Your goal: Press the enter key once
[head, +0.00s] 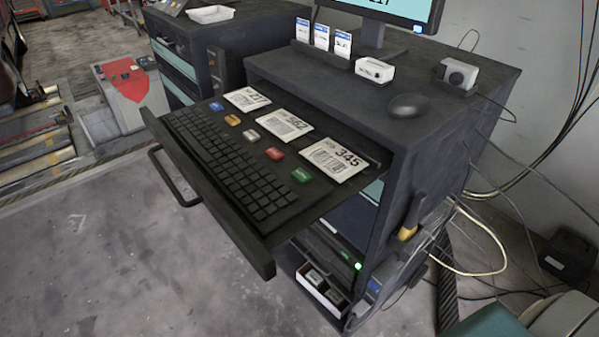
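A black keyboard (228,160) lies in a pulled-out drawer (335,192) of a dark cabinet. Its keys are too small to read, so I cannot tell which one is the enter key. A row of coloured buttons runs beside the keys: blue (216,106), orange (232,120), white (251,134), red (274,153) and green (301,175). The green one is nearest and has small unreadable marking. Neither of my grippers is in the head view, and nothing touches the keyboard.
Numbered cards, one reading 345 (340,160), lie behind the buttons. A monitor (390,12), mouse (409,106) and small boxes stand on the cabinet top (440,80). A drawer handle (172,180) juts out. Cables (500,200) hang at right. Floor at left front is clear.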

